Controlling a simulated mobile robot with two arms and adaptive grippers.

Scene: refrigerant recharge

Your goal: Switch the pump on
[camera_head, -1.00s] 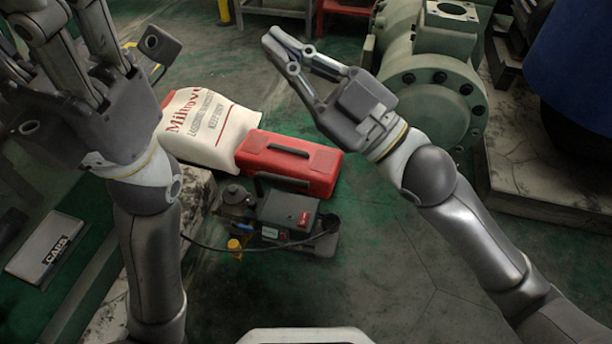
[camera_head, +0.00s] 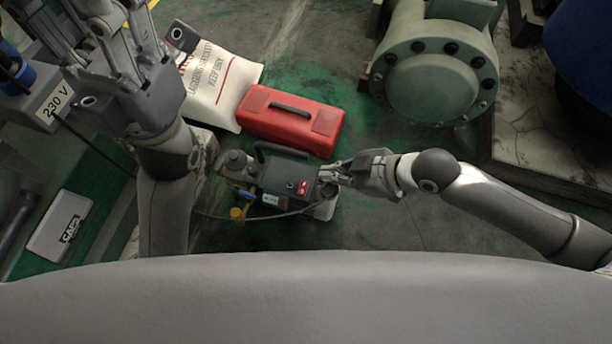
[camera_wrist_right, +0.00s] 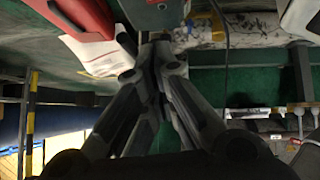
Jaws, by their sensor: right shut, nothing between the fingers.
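The pump (camera_head: 283,178) is a dark grey-green unit with a black handle, standing on the floor. A small red switch (camera_head: 302,187) sits on its end panel. My right gripper (camera_head: 335,170) is shut and empty, its fingertips close to the pump's right end, near the switch. I cannot tell whether they touch it. In the right wrist view the shut fingers (camera_wrist_right: 160,42) point at the pump's body (camera_wrist_right: 155,14), with a bit of red at the top edge. My left gripper (camera_head: 105,25) is at the upper left, its fingertips cut off by the frame.
A red toolbox (camera_head: 290,122) lies just behind the pump, and a white sack (camera_head: 222,90) beyond it. A grey box marked 230 V (camera_head: 55,105) is at the left. A cable (camera_head: 235,217) runs by the pump. A large green machine (camera_head: 435,80) stands at the back right.

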